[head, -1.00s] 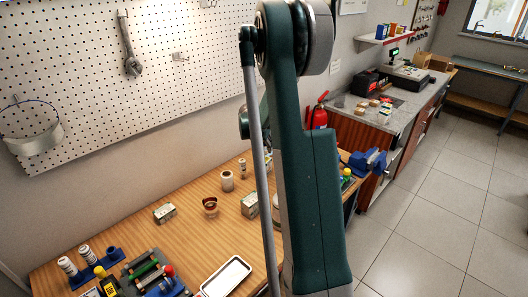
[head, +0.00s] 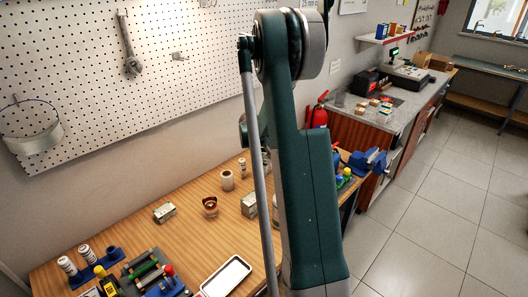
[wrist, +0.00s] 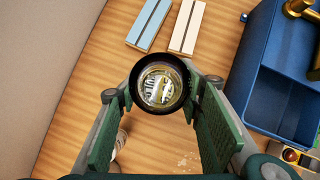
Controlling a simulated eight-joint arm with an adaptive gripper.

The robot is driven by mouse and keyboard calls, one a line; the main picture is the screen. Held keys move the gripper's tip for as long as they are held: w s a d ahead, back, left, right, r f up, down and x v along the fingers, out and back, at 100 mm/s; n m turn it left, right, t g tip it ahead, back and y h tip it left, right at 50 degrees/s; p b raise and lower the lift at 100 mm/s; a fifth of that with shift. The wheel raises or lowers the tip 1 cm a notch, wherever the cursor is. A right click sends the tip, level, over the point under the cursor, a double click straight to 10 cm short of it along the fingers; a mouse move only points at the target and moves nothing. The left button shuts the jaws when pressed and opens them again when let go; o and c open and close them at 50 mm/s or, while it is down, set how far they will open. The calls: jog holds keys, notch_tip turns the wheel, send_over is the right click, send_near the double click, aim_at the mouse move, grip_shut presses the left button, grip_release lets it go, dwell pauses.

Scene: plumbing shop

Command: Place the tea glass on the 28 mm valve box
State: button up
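In the wrist view, a round, dark-rimmed vessel (wrist: 160,87) with a clear, shiny inside stands between the far ends of my fingers, seen from above. It may be the tea glass, but I cannot tell for sure. My gripper (wrist: 160,98) is open around it, with room between the pads. In the head view my arm hides the gripper. Two small pale boxes stand on the wooden table there: one at the left (head: 164,212) and one beside my arm (head: 249,204). Their labels are too small to read, so I cannot tell which is the 28 mm valve box.
A blue bin (wrist: 275,95) with brass fittings is close on the right in the wrist view. A blue strip (wrist: 149,23) and a pale strip (wrist: 187,27) lie beyond the vessel. In the head view, a brown cup-like thing (head: 210,207), a pale roll (head: 227,180) and a white tray (head: 226,277) are on the table.

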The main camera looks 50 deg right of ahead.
jog(key=o, duration=0.5)
jog(key=shift+c, duration=0.2)
jog(key=shift+r, duration=0.2)
jog(key=v, duration=1.2)
dwell(0.6)
